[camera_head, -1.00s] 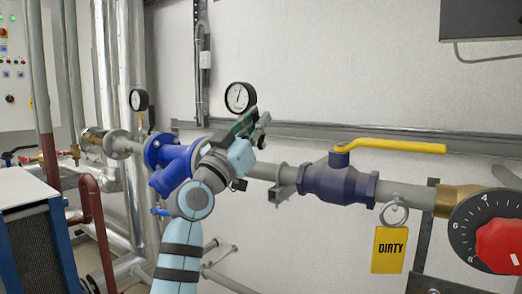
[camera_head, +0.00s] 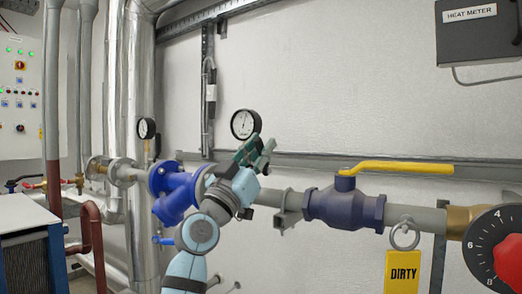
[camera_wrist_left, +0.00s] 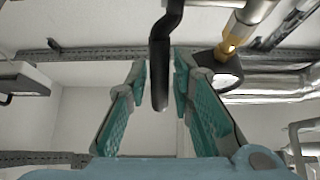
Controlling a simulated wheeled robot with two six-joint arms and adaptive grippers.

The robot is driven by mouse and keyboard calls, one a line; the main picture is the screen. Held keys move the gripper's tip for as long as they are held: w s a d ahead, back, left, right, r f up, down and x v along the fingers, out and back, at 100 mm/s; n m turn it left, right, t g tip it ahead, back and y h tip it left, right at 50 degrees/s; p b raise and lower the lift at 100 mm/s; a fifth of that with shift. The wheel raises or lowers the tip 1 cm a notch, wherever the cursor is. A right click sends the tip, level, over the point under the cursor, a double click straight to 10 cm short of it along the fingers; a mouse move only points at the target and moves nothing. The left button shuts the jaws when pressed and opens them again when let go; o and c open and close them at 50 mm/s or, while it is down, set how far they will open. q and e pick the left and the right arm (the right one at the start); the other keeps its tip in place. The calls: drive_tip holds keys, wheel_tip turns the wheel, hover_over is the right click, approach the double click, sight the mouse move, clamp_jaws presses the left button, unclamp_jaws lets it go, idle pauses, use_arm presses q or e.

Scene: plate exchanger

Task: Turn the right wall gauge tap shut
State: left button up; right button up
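The right wall gauge (camera_head: 244,124) is a round white dial with a black rim above the pipe in the head view. My left gripper (camera_head: 258,152) is just below it and hides the tap there. In the left wrist view, a black lever (camera_wrist_left: 160,75), which looks like the tap's handle, reaches down between the two teal fingers of my left gripper (camera_wrist_left: 161,82). Narrow gaps seem to show on both sides of the lever, so the fingers look open around it. A gauge (camera_wrist_left: 228,75) on a brass fitting (camera_wrist_left: 232,42) is beside the right finger. My right gripper is not in view.
A blue flanged fitting (camera_head: 177,195) is left of my gripper. A dark blue valve (camera_head: 343,207) with a yellow lever (camera_head: 395,168) is right of it. A second gauge (camera_head: 146,128) is at left.

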use_arm(q)
drive_tip(key=v, duration=1.2)
